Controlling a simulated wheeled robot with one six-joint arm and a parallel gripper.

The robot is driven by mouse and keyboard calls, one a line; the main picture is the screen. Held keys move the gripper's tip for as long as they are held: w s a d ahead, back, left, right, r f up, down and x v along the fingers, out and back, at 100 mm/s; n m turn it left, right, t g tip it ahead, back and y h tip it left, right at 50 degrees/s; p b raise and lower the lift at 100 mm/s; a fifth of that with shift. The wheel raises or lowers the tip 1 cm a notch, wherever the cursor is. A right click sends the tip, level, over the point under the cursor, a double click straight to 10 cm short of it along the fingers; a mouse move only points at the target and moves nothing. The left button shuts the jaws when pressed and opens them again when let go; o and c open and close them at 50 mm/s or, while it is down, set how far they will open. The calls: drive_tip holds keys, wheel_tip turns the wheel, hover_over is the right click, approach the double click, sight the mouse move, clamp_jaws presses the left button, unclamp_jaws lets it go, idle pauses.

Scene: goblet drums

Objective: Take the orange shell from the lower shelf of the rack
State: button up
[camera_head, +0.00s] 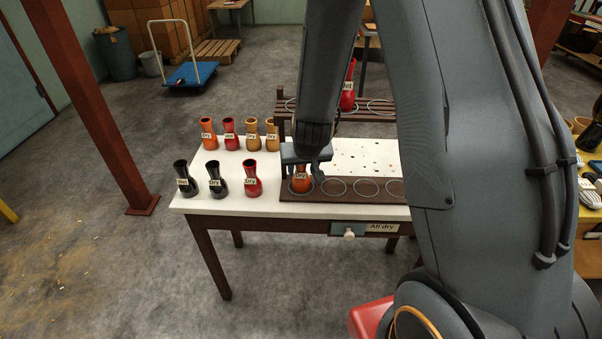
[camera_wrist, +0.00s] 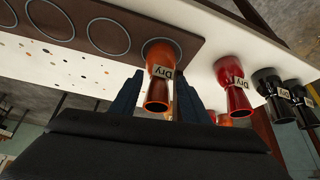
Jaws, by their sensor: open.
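The orange shell (camera_head: 300,184), a goblet shape with a "Dry" label, stands upright in the leftmost ring of the rack's lower shelf (camera_head: 366,196). My gripper (camera_head: 307,174) is at its upper part and hides its top in the head view. In the wrist view the orange shell (camera_wrist: 160,82) shows between the two dark fingers of my gripper (camera_wrist: 158,98). The fingers are open, one on each side of its neck. I cannot tell whether either finger touches it.
A red shell (camera_head: 253,180) and two black shells (camera_head: 215,180) stand left of the rack on the white table (camera_head: 235,204). Several more shells stand behind them. The upper shelf (camera_head: 287,107) holds a red shell (camera_head: 348,95). The other visible lower rings are empty.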

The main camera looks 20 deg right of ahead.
sight(300, 169)
drive_tip(key=shift+w+d, duration=0.15)
drive_tip(key=shift+w, duration=0.95)
drive_tip(key=shift+p+x, duration=0.55)
drive_tip(key=shift+x, duration=2)
drive_tip(key=c, duration=0.8)
